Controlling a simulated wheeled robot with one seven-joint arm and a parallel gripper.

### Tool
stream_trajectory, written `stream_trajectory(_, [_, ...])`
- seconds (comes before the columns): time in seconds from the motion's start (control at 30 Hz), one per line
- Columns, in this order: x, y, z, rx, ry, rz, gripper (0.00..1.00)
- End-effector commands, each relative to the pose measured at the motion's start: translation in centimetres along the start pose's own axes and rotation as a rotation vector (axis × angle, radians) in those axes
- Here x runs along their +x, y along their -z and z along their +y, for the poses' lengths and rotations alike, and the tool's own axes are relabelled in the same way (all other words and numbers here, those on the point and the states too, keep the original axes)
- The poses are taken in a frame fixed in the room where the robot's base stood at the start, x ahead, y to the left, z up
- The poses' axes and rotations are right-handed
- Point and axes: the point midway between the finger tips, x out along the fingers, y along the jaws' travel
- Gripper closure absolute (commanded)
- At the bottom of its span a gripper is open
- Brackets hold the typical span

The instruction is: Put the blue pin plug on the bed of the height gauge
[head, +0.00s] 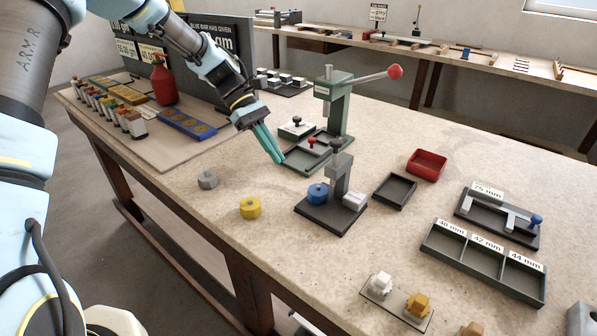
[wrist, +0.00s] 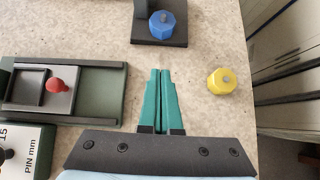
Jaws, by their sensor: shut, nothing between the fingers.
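The blue pin plug (head: 318,193) is a blue hexagonal piece with a grey pin on top. It stands upright on the dark base of the height gauge (head: 327,217), left of its grey column. In the wrist view the blue plug (wrist: 162,24) sits on the dark bed (wrist: 143,35) at the top. My gripper (head: 281,160) is shut and empty, above the table left of the gauge and apart from the plug. In the wrist view its teal fingers (wrist: 160,72) are together, pointing toward the gauge.
A yellow plug (head: 250,208) and a grey plug (head: 207,180) stand near the table's front edge. A green press (head: 338,110) with a red-knobbed lever stands behind my gripper. A dark tray (head: 395,191) and a red tray (head: 427,163) lie right of the gauge.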

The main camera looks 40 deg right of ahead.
Motion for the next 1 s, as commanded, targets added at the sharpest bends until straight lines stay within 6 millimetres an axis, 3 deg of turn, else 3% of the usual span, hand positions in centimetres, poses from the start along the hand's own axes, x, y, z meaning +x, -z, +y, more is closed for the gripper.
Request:
stream_trajectory(0.2, [4.4,-0.3,-0.1,0.0,0.003,-0.003,1.0])
stream_trajectory(0.4, [6.5,-2.2,-0.1,0.001,0.001,-0.002,1.0])
stream_trajectory(1.0, [7.8,-3.1,0.0,0.001,-0.001,0.001,1.0])
